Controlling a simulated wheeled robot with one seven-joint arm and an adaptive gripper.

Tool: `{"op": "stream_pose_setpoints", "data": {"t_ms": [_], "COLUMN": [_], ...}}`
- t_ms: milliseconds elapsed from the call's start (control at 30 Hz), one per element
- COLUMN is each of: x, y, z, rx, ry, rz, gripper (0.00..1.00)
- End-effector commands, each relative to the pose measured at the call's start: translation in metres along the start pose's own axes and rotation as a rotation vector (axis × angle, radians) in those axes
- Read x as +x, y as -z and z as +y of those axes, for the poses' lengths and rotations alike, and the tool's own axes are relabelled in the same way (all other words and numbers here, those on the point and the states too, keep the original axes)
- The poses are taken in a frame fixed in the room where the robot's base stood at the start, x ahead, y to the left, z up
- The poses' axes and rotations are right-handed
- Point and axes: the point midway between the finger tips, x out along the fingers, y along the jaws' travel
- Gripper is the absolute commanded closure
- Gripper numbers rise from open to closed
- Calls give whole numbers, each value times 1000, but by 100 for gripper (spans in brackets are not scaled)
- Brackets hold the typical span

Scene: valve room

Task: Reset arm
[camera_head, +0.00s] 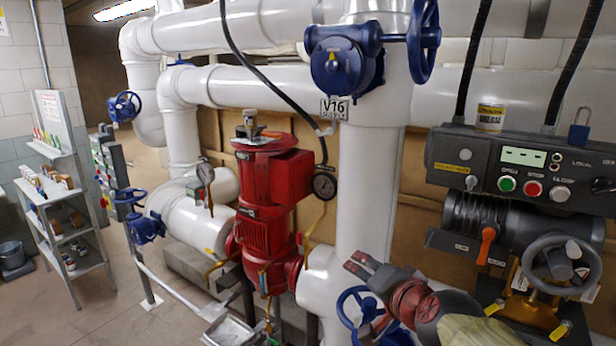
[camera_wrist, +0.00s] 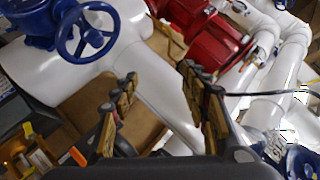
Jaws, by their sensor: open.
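My gripper (camera_head: 366,290) is in the lower middle of the head view, in front of the white pipes and just right of the red pump (camera_head: 266,205). Its fingers point up and left. In the wrist view my gripper (camera_wrist: 160,100) shows two fingers spread apart with nothing between them. Part of my arm comes in from the bottom right of the head view. Behind the fingers, the wrist view shows white pipe, brown wall and, at the top, the red pump (camera_wrist: 205,30).
A grey actuator box (camera_head: 520,165) with buttons and a handwheel (camera_head: 562,265) stands right of my arm. A blue handwheel (camera_head: 365,315) is close behind my gripper. A blue valve (camera_head: 345,62) sits above by the V16 tag. Shelves (camera_head: 62,225) stand far left; floor there is partly clear.

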Motion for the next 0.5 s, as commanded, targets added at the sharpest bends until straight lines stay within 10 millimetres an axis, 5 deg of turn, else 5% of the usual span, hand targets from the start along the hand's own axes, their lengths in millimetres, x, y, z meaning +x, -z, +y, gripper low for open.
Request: {"op": "stream_pose_setpoints", "data": {"t_ms": [100, 233, 367, 500], "x": [-30, -77, -126, -166], "y": [-63, -112, -135, -134], "z": [39, 97, 152, 188], "rx": [-234, -460, -625, -725], "ry": [-81, -196, -317, -411], "rz": [-214, -416, -553, -573], "gripper": [55, 55, 55, 55]}}
